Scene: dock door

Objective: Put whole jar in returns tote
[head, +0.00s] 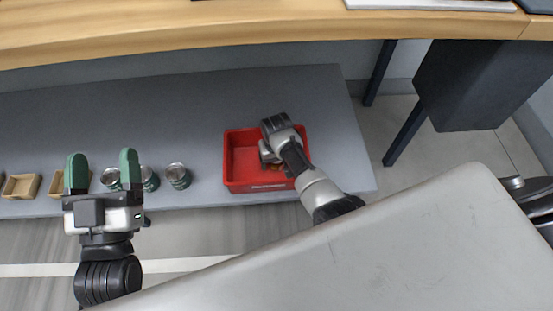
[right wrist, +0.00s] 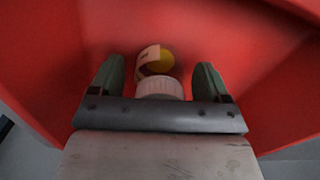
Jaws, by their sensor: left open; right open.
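The red returns tote (head: 232,180) stands on the grey shelf in the middle of the head view. My right gripper (head: 267,153) reaches down into it, its fingers mostly hidden from the head. In the right wrist view the right gripper (right wrist: 158,70) is open. A jar with a white ribbed lid (right wrist: 160,88) and a yellow, labelled body (right wrist: 155,60) lies inside the red walls, between and just beyond the fingers. Whether the fingers touch it I cannot tell. My left gripper (head: 103,165) is open and empty at the left, in front of the shelf.
Several small green-labelled tins, one of them a tin (head: 178,176) left of the tote, stand along the shelf's front edge. Small wooden boxes (head: 21,186) are further left. The grey shelf (head: 190,105) behind is bare. A wooden counter (head: 230,25) runs above it.

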